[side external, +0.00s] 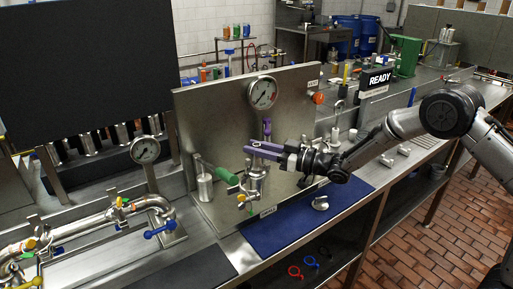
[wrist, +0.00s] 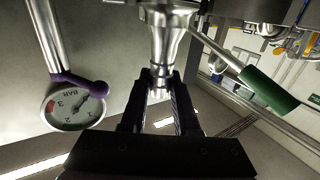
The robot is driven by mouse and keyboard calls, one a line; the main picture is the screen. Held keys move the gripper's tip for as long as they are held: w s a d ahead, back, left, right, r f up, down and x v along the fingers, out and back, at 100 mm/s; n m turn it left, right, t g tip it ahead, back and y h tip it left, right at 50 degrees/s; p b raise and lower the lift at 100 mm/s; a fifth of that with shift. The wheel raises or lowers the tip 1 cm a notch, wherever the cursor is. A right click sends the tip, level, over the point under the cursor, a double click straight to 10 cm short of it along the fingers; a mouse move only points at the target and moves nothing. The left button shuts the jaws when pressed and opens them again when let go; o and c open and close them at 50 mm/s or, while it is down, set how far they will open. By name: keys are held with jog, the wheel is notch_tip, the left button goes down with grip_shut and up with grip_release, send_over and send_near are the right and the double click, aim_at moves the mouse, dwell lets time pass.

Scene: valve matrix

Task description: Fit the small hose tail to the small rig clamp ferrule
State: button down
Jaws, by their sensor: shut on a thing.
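My gripper (side external: 252,150) has purple fingers and reaches in from the right to the upright metal rig (side external: 255,181) in front of the steel panel. In the wrist view, its dark fingertips (wrist: 160,78) are shut on a small silvery fitting (wrist: 160,84), which looks like the small hose tail. The fitting is in line with a flared metal piece (wrist: 167,42), likely the clamp ferrule. They look close or touching; I cannot tell whether they are seated. The fingers hide much of the fitting in the side view.
A gauge (side external: 262,93) and purple lever (side external: 267,127) stand just behind my fingers. A green handle (side external: 218,172) sticks out left of the rig. A small metal part (side external: 320,203) lies on the blue mat (side external: 285,232), otherwise mostly clear. Piping with a blue valve handle (side external: 159,229) stands left.

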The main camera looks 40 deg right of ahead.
jog(key=c, duration=0.6)
grip_release()
